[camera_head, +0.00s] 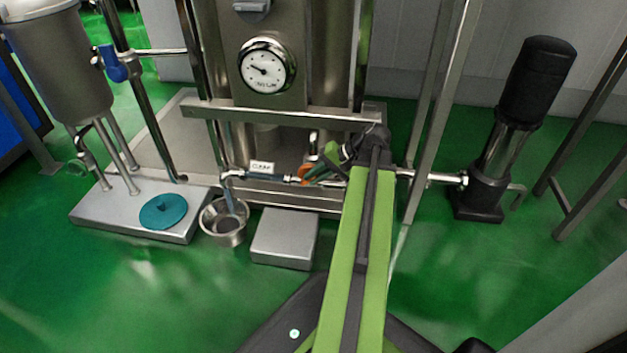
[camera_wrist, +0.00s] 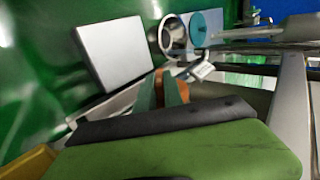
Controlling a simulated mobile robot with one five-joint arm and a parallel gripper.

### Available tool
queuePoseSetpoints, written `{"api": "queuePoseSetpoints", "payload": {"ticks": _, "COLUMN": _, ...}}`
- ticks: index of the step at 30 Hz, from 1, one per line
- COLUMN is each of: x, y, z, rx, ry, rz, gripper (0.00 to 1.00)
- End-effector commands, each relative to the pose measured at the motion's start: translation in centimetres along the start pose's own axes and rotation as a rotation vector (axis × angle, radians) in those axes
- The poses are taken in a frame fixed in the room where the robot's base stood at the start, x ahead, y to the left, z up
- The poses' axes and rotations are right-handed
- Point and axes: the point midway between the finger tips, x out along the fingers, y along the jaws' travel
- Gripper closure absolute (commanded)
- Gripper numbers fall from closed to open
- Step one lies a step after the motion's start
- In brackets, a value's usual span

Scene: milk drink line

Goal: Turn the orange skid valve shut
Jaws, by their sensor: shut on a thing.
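The orange skid valve (camera_head: 306,172) sits on the thin pipe at the front of the steel skid, beside a small white label. My gripper (camera_head: 322,172) is at the valve, with its fingers shut on the orange handle. In the wrist view a strip of the orange handle (camera_wrist: 159,88) shows between the green fingers of my gripper (camera_wrist: 170,90). My green arm hides the pipe just right of the valve. The handle's exact angle is hard to tell.
A steel pot (camera_head: 224,222) stands under the pipe's bent outlet, left of a grey box (camera_head: 284,238). A teal lid (camera_head: 163,211) lies on the low platform at left. A black pump (camera_head: 500,130) stands at right.

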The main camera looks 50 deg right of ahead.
Motion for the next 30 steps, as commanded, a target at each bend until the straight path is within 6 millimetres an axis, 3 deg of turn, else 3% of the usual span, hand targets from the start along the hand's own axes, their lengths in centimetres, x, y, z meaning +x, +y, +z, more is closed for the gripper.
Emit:
{"api": "queuePoseSetpoints", "payload": {"ticks": 14, "x": 0.03, "y": 0.02, "z": 0.14, "rx": -0.001, "ry": -0.004, "rz": -0.011, "gripper": 1.00}}
{"api": "queuePoseSetpoints", "payload": {"ticks": 15, "x": 0.03, "y": 0.02, "z": 0.13, "rx": -0.001, "ry": -0.004, "rz": -0.011, "gripper": 0.83}}
{"api": "queuePoseSetpoints", "payload": {"ticks": 19, "x": 0.01, "y": 0.03, "z": 0.09, "rx": -0.001, "ry": -0.003, "rz": -0.011, "gripper": 0.66}}
{"api": "queuePoseSetpoints", "payload": {"ticks": 30, "x": -0.85, "y": -0.17, "z": 0.00, "rx": 0.001, "ry": 0.000, "rz": -0.011, "gripper": 0.66}}
